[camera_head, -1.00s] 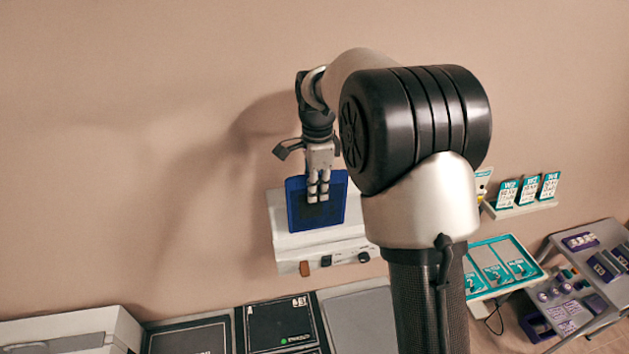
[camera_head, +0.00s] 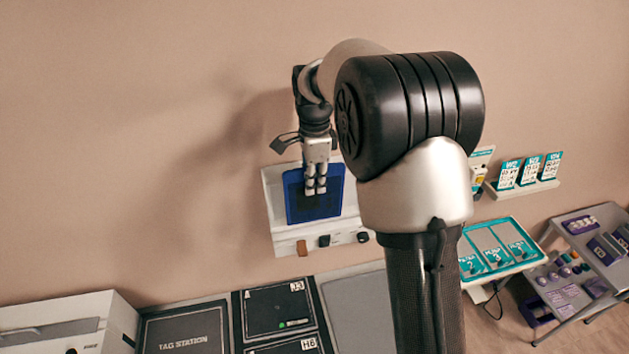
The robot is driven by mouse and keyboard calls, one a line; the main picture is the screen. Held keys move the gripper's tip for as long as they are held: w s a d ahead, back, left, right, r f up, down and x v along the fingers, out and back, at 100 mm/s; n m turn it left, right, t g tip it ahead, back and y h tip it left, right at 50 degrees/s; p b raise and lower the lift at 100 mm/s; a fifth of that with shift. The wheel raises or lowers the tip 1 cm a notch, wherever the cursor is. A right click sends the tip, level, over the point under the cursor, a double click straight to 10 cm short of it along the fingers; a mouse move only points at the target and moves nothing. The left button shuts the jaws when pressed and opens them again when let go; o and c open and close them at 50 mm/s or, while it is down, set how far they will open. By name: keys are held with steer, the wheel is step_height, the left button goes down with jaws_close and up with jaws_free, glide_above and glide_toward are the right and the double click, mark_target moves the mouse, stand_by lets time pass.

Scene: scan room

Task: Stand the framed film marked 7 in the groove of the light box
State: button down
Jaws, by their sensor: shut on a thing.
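My gripper (camera_head: 315,188) is shut on a blue-framed film (camera_head: 296,207) with a dark centre and holds it by its upper middle part. The film is upright or nearly so, in front of the white light box (camera_head: 283,240) on the wall side. The light box has an orange switch and dark knobs along its front. I cannot tell from this view whether the film's lower edge touches the groove. No number on the film is readable.
A dark panel marked TAG STATION (camera_head: 187,340) and a grey panel (camera_head: 357,302) lie below the light box. A white machine (camera_head: 65,318) is at lower left. Teal trays (camera_head: 497,262), a card shelf (camera_head: 525,192) and a grey rack (camera_head: 590,245) are at right.

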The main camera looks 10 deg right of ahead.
steer(key=shift+f, duration=0.15)
step_height(320, 180, down, 3)
steer(key=shift+f+b, duration=0.15)
steer(key=shift+b, duration=0.95)
steer(key=c, duration=1.7)
jaws_free()
steer(key=shift+o, duration=0.2)
step_height(320, 180, up, 12)
steer(key=shift+r, duration=0.1)
